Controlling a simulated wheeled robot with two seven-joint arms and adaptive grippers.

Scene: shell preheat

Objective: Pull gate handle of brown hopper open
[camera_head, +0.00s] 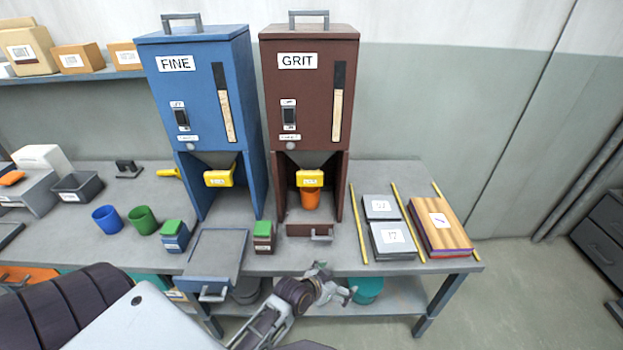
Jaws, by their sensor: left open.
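The brown hopper (268,110), labelled GRIT, stands on the bench to the right of a blue hopper (200,90) labelled FINE. The brown hopper's yellow gate handle (310,179) sits at its outlet, above an orange cup (310,200) in the open bay. My left gripper (338,280) is open and empty in front of the bench's front edge. It is below and a little right of the gate handle, clearly apart from it. My right gripper is not in view.
A brown tray with a grey handle (321,237) sits at the brown hopper's base. Grey labelled blocks (391,240), yellow rods (358,225) and a wooden board (438,226) lie to the right. A small brown box with a green top (263,243) stands left of the brown tray.

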